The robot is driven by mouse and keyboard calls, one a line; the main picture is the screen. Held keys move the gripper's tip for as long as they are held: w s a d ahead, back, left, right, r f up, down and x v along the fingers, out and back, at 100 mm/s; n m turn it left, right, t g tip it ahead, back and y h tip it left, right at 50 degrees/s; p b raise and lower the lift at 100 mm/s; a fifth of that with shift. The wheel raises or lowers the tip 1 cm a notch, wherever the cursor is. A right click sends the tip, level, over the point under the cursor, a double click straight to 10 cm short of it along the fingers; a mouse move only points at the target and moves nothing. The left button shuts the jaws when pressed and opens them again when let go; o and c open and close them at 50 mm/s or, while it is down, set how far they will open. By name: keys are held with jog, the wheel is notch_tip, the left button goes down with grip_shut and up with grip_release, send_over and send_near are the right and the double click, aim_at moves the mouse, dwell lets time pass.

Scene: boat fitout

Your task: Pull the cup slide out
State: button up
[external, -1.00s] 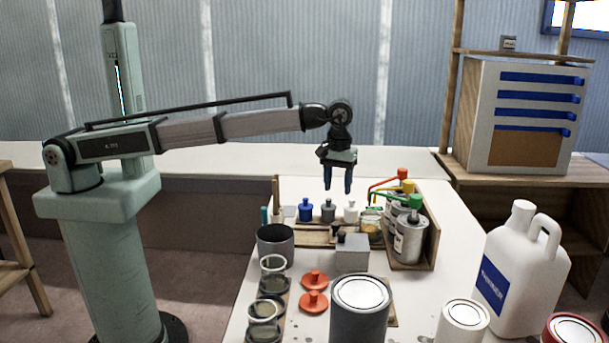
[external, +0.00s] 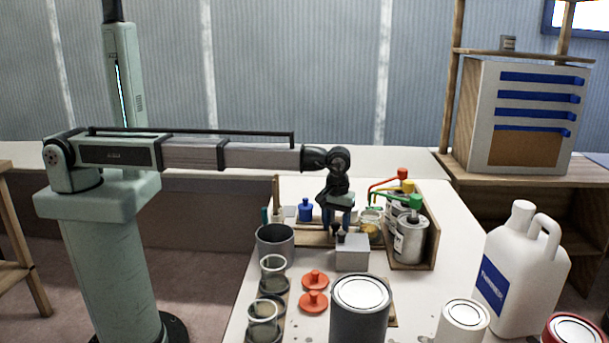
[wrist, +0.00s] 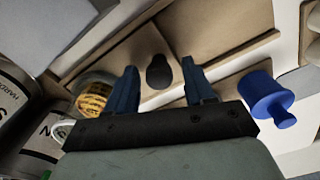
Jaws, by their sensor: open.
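A dark, rounded knob (wrist: 158,72) stands on a tan wooden slide, which I take to be the cup slide (wrist: 205,38). In the external view the knob (external: 337,231) shows just left of a grey block. My gripper (external: 338,222) points down over it with blue fingers open. In the wrist view my gripper (wrist: 160,69) has one fingertip on each side of the knob, with gaps visible; contact cannot be told. A glass jar with yellow contents (wrist: 94,96) stands beside the left finger in the wrist view.
The grey block (external: 352,254) is close in front of my gripper. A blue bottle (external: 305,210) is left of it, and a wooden rack of cans (external: 410,240) is right. A dark cup (external: 275,242) and red lids (external: 314,290) stand nearer the camera.

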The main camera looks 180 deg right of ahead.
jog(key=shift+f, duration=0.2)
grip_shut()
dwell(0.5)
